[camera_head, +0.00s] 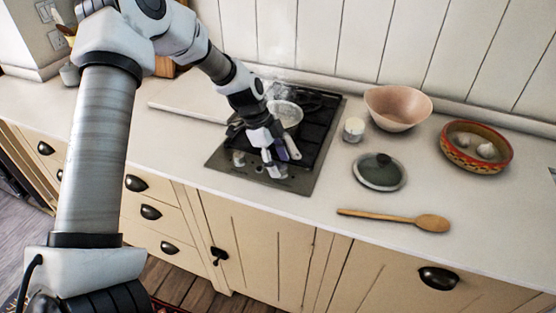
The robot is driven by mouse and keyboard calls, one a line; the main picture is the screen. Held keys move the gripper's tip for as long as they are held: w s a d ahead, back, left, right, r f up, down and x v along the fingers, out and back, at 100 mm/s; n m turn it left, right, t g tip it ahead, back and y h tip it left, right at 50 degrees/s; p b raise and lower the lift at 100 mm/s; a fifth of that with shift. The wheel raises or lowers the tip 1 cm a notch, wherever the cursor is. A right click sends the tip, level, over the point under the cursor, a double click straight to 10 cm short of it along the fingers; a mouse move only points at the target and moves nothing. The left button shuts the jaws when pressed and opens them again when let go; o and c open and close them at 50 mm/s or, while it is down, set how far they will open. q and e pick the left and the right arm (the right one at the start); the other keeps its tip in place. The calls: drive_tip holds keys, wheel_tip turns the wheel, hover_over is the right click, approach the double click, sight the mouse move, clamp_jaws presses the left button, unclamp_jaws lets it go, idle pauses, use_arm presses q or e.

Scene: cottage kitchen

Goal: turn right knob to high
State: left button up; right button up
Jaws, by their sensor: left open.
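The cooktop (309,174) is set in the counter, with a dark grate on top and a grey strip along its front edge. A pale knob (238,158) stands at the left of that strip. My left gripper (281,168) is open and points down over the front strip, to the right of this knob. Its fingers cover the area where the right knob would be, so I cannot clearly see that knob, its setting, or whether the fingers touch it. My right gripper is not in view.
A light pan or bowl (287,112) sits on the cooktop behind my gripper.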

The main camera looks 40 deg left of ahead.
use_arm(q)
drive_tip(key=shift+s, duration=0.15)
drive_tip(key=c, duration=0.5)
clamp_jaws()
